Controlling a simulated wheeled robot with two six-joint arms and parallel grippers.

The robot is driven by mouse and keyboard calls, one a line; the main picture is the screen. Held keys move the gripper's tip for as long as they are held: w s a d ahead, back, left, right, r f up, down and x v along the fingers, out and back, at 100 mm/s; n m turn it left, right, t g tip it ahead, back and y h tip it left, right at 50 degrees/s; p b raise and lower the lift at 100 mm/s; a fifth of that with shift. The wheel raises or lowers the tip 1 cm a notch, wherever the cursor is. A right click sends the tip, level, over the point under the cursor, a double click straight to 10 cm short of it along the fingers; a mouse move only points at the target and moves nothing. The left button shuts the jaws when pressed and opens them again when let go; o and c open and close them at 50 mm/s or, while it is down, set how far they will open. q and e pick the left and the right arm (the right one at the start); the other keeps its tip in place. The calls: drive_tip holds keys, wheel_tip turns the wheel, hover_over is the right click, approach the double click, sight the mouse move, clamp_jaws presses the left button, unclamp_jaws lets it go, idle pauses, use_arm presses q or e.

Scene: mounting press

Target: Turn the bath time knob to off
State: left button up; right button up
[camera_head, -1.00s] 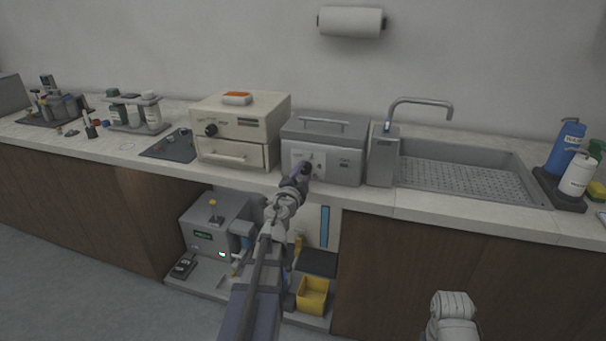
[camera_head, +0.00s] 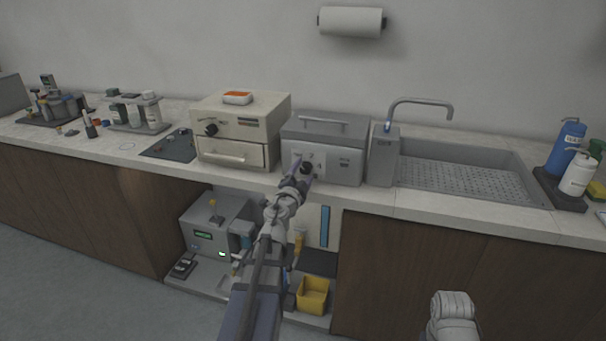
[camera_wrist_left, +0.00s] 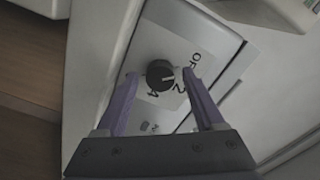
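The bath is a grey lidded box (camera_head: 325,140) on the counter in the head view. Its black round knob (camera_head: 307,168) is on the front panel and also shows in the left wrist view (camera_wrist_left: 160,74). The panel there carries printed marks OFF, 2 and 4. The knob's white line points right in that view, roughly between OFF and 2. My left gripper (camera_head: 302,174) is open in front of the panel. In the wrist view its purple fingers (camera_wrist_left: 161,78) stand on either side of the knob with gaps.
A cream oven-like box (camera_head: 240,125) stands close left of the bath. A grey dispenser block (camera_head: 383,155) stands close right, before the sink (camera_head: 465,175). Below the counter are a grey machine (camera_head: 212,230) and a yellow bin (camera_head: 313,294).

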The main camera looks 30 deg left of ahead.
use_arm(q)
drive_tip(key=shift+s, duration=0.1)
drive_tip(key=v, duration=0.7)
drive_tip(key=shift+s, duration=0.25)
idle(0.4)
